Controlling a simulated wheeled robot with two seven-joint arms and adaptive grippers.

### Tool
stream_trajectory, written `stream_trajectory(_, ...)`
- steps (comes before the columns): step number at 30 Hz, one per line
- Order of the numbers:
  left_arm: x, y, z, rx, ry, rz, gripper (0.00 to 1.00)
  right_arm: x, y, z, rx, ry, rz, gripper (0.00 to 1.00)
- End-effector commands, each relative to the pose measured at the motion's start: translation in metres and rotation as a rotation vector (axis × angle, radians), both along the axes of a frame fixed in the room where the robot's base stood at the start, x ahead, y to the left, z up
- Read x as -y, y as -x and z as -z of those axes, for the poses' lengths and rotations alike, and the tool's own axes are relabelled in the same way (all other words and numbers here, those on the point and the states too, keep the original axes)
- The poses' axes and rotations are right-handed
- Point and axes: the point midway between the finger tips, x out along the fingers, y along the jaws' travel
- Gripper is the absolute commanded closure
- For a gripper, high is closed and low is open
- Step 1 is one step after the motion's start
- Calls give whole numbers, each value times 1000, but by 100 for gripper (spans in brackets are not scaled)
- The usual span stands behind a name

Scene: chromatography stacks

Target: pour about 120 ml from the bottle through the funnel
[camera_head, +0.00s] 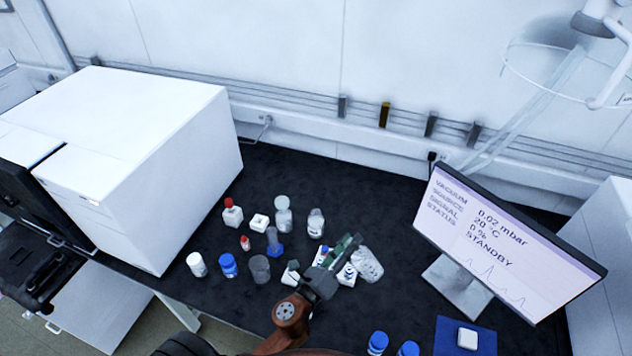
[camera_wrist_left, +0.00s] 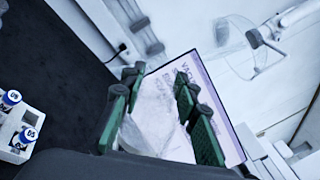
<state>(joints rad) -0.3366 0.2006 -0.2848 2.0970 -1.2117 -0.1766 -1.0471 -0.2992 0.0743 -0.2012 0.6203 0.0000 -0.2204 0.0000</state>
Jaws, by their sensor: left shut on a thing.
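My left gripper (camera_head: 342,256) is shut on a clear, whitish bottle (camera_head: 367,265) above the dark bench. In the left wrist view the bottle (camera_wrist_left: 160,115) is between the green finger pads, and it looks tilted. The level inside it cannot be read. A clear vessel (camera_head: 283,218) with a wider pale top stands at the back of the glassware group, left of my gripper. That top may be the funnel, but it is too small to be sure. My right gripper is not in view.
A cylinder with a blue base (camera_head: 274,243), a grey beaker (camera_head: 260,268) and a red-capped bottle (camera_head: 232,213) stand left of my gripper. A white vial rack (camera_wrist_left: 12,135) is close by. A monitor (camera_head: 505,245) stands right. Bench between bottle and monitor is clear.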

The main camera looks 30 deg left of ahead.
Motion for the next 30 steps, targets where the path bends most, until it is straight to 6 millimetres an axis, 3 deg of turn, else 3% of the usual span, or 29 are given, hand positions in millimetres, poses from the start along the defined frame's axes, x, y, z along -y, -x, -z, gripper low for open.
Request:
stream_trajectory(1,-8,-10,-8,3,-73,12,100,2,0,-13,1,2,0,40)
stream_trajectory(5,-34,-36,-12,5,-264,31,100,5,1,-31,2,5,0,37)
stream_trajectory(9,-73,-65,-21,10,-481,41,100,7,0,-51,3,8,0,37)
stream_trajectory(18,-141,-107,-46,11,-753,36,100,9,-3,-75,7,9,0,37)
stream_trajectory(22,-153,-113,-51,9,-791,33,100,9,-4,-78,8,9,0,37)
stream_trajectory(30,-156,-115,-51,10,-802,34,100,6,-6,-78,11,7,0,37)
